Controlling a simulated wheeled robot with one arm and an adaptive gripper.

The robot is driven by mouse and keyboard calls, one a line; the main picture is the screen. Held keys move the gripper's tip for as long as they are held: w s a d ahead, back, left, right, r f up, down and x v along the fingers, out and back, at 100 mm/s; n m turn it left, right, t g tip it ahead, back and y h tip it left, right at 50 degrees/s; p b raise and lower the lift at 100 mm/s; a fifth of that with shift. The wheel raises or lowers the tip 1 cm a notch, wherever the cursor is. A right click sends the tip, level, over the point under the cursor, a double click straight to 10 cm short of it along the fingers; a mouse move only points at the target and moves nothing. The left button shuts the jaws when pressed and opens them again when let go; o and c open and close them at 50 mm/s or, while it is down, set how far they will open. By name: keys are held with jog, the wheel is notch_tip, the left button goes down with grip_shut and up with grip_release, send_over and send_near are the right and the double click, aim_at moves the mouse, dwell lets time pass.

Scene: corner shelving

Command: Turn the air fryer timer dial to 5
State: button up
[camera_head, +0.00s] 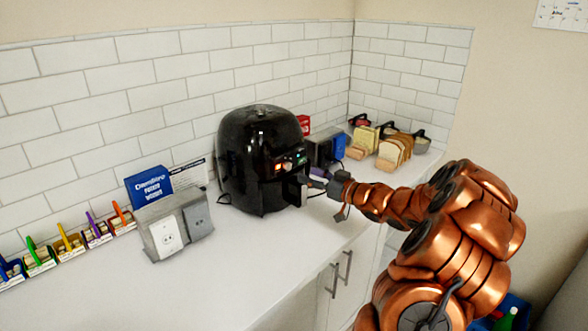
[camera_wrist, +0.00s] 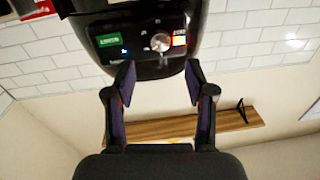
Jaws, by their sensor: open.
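The black air fryer (camera_head: 255,160) stands upright on the white counter near the corner. Its control panel faces my arm. In the wrist view the air fryer (camera_wrist: 150,20) shows at the top, turned relative to the head view. The round silver timer dial (camera_wrist: 160,42) sits on its panel between a green label and an orange and red label. The dial's marks are too small to read. My gripper (camera_wrist: 158,75) is open and empty, its two fingers spread below the dial and apart from it. In the head view my gripper (camera_head: 322,184) is close to the fryer's front.
A grey outlet box (camera_head: 175,225) and a blue box (camera_head: 149,186) stand left of the fryer. Several coloured small bins line the wall further left. A toaster (camera_head: 326,148) and bread slices (camera_head: 394,151) stand to the right. The front counter is clear.

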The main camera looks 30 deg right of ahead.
aim_at(289, 167)
jog(key=shift+p+x, duration=1)
jog(key=shift+x, duration=2.35)
grip_shut()
